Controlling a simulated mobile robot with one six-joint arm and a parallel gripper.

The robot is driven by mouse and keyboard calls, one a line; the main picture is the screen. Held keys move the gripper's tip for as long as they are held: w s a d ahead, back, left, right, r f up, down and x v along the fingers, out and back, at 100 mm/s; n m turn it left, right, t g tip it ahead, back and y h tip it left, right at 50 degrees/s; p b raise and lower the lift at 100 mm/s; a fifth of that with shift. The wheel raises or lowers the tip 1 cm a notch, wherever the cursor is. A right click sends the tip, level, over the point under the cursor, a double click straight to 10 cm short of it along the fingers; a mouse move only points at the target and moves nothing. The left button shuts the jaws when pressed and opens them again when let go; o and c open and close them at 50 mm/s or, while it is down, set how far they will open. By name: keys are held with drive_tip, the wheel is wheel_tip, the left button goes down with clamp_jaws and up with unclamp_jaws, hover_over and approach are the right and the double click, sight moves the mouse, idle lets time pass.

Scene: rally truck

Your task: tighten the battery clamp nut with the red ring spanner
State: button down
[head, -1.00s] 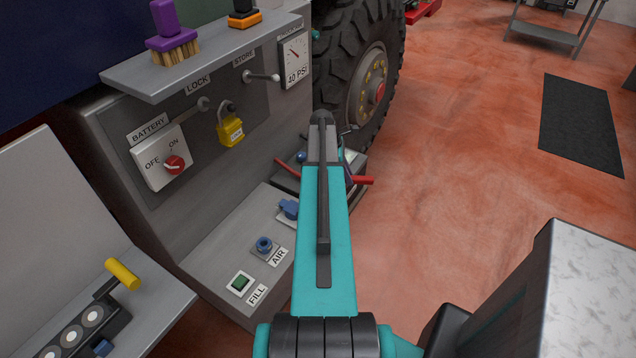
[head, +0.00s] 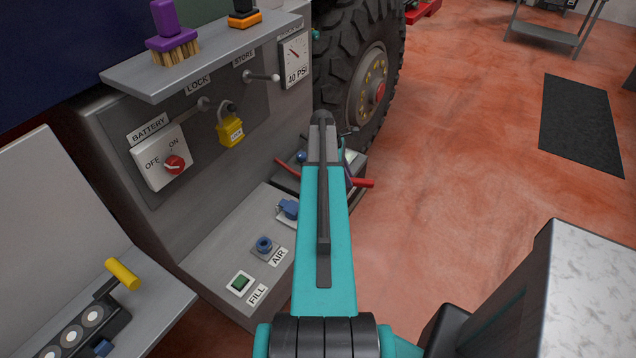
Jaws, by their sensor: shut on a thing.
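My teal arm (head: 322,230) reaches away from me and covers most of the battery area. My gripper is hidden behind it. A short red bar (head: 362,183) sticks out to the right of the arm, low by the battery tray. It could be the handle of the red ring spanner, but its ring end is hidden. Another thin red piece (head: 288,168) shows left of the arm; I cannot tell whether it is a cable. A small blue part (head: 301,156) sits beside it. The clamp nut is not visible.
The truck wheel (head: 366,90) stands just beyond the arm. On the left are a battery switch (head: 174,165), a yellow padlock (head: 231,132), a gauge (head: 294,60) and a shelf (head: 205,65) with brushes. A grey block (head: 600,290) is at lower right.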

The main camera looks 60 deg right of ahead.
drive_tip(key=shift+s+a+m+y, duration=0.25)
drive_tip(key=shift+a+m+y, duration=0.25)
drive_tip(key=shift+a+m, duration=0.5)
idle(1.1)
drive_tip(key=shift+s+a+m+y, duration=0.1)
drive_tip(key=shift+a+m+y, duration=0.3)
drive_tip(key=shift+a+m, duration=0.8)
idle(1.1)
drive_tip(key=shift+d+n, duration=0.5)
drive_tip(key=shift+d, duration=0.2)
idle(0.6)
drive_tip(key=c, duration=2.2)
unclamp_jaws()
clamp_jaws()
unclamp_jaws()
clamp_jaws()
drive_tip(key=shift+d+h, duration=0.15)
drive_tip(key=shift+h, duration=0.15)
